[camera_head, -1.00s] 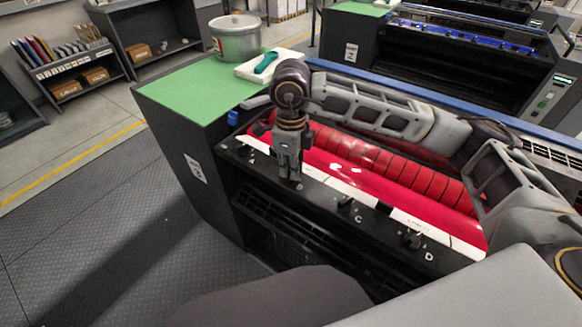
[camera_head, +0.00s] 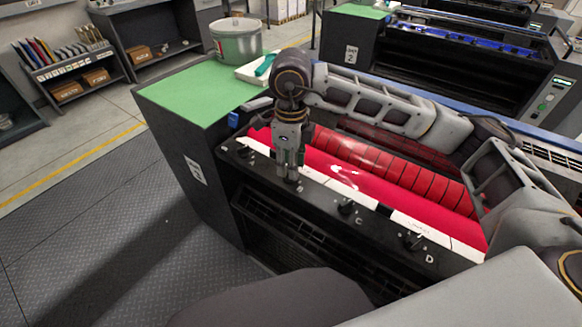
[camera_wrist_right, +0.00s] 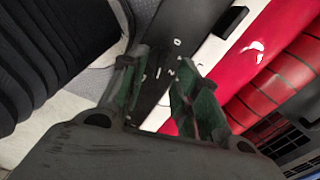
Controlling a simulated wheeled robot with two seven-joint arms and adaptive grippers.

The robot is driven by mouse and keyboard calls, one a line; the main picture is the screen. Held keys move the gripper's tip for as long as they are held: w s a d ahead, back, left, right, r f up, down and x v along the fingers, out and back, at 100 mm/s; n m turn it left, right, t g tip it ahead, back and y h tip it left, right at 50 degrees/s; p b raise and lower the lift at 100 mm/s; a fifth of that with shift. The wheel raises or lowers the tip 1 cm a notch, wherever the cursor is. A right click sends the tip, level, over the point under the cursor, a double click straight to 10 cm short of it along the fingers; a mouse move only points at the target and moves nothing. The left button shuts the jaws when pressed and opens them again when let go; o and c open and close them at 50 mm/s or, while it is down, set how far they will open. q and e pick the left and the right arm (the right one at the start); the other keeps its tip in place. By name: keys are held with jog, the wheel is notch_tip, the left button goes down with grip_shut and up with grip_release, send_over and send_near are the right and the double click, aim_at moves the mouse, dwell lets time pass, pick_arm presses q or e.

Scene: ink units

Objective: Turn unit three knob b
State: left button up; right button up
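The near ink unit (camera_head: 200,200) has a black front ledge with a row of small dark knobs, beside a white strip and red rollers (camera_head: 400,180). Knob C (camera_head: 346,207) and knob D (camera_head: 412,241) show to the right, each by its white letter. Another knob (camera_head: 244,151) is at the left end. My right gripper (camera_head: 289,175) points down over the ledge between the left-end knob and knob C, where it hides knob b. In the right wrist view, its fingers (camera_wrist_right: 153,78) are apart with dark panel between them; I cannot make out a knob there. My left gripper is out of view.
A green top (camera_head: 185,92) on the unit's left end carries a metal pail (camera_head: 236,42) and a white tray (camera_head: 246,73) with a teal tool. Unit 2 (camera_head: 345,50) stands behind. The floor at the left is clear. My right arm crosses above the rollers.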

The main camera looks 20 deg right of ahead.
notch_tip(320, 180, up, 10)
jog(key=shift+f, duration=0.15)
dwell(0.3)
dwell(0.4)
